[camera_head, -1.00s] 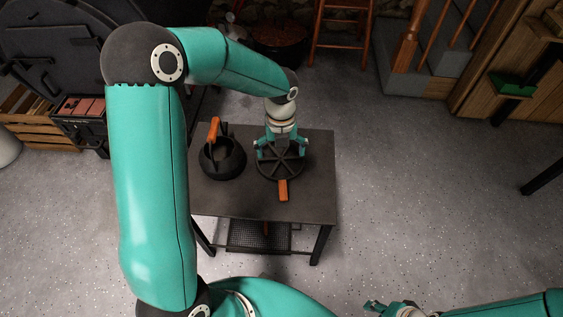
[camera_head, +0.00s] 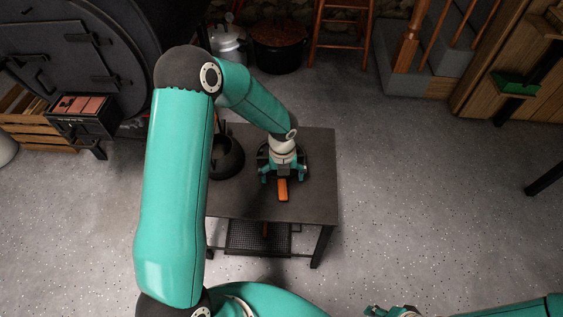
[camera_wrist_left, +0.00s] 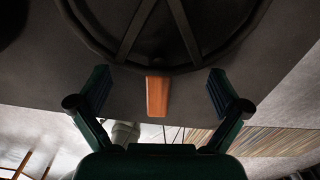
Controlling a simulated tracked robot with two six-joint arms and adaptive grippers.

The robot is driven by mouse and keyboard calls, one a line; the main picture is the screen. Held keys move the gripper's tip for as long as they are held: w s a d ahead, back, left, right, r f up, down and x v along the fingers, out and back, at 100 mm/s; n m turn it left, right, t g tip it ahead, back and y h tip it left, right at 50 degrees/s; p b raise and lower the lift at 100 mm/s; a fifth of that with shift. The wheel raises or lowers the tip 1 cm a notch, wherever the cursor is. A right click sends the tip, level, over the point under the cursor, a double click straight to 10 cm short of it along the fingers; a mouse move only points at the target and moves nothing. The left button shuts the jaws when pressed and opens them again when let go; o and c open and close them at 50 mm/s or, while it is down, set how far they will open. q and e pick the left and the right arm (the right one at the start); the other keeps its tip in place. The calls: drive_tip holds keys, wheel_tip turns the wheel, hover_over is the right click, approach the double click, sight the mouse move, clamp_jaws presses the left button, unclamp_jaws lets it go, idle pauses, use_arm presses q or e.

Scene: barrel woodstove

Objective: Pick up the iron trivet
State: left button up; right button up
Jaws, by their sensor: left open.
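The iron trivet is a round, dark, spoked disc with a short orange-brown handle (camera_head: 282,189), lying on a dark table (camera_head: 240,205). In the head view my left gripper (camera_head: 282,177) is over the trivet and hides most of its ring. In the left wrist view the trivet's spokes and rim (camera_wrist_left: 165,60) fill the top, and the handle (camera_wrist_left: 157,96) points down between the two open fingers (camera_wrist_left: 158,92). The fingers stand apart on either side of the handle with gaps. My right gripper (camera_head: 378,311) is at the bottom edge, partly cut off.
A black kettle (camera_head: 228,160) stands on the table to the left of the trivet, partly behind my left arm. A large black barrel stove (camera_head: 75,55) is at the upper left. The table's right side is bare.

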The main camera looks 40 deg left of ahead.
use_arm(q)
drive_tip(key=shift+f, duration=0.35)
clamp_jaws()
idle(0.3)
drive_tip(key=shift+r, duration=0.1)
